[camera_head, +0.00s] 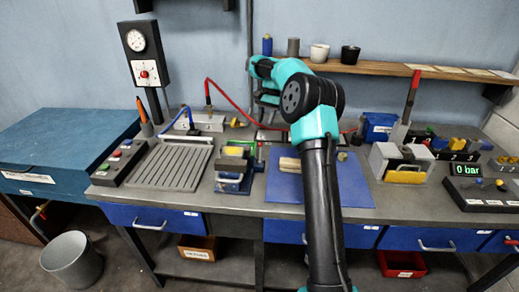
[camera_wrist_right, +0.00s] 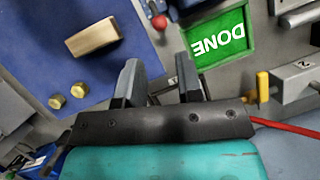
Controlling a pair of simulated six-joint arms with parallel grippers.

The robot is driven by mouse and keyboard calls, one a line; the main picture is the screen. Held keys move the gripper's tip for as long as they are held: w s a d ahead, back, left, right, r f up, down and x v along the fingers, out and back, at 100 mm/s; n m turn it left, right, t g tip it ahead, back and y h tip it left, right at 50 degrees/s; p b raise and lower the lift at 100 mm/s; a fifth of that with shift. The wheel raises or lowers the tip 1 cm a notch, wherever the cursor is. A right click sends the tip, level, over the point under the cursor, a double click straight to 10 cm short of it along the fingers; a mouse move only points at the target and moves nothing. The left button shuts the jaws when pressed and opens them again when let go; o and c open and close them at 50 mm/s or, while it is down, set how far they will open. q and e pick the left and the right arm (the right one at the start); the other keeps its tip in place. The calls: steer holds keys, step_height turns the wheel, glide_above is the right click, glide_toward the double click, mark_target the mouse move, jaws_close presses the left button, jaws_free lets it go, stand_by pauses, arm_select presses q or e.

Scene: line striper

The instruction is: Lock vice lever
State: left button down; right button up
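The vice (camera_head: 232,178) is a blue and grey block with a yellowish piece at its top, standing left of the blue mat in the head view. A small red ball knob (camera_wrist_right: 159,22) on a thin stem shows in the right wrist view, beyond my fingers; it may be the lever's end. How the lever sits is too small to tell. My right gripper (camera_wrist_right: 160,80) is open and empty, with bare space between its fingers. It is above the bench, behind the mat, and apart from the knob. My left gripper is not in view.
A green DONE tray (camera_wrist_right: 219,38) lies beside the knob. The blue mat (camera_head: 285,190) holds a wooden block (camera_wrist_right: 94,37) and brass nuts (camera_wrist_right: 57,102). A red hose (camera_head: 230,95) arches behind. A slotted plate (camera_head: 170,168) lies left, a grey clamp-like block (camera_head: 388,160) right.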

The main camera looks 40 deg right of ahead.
mark_target(260, 152)
steer(key=x, duration=1.2)
steer(key=shift+f, duration=0.15)
jaws_close()
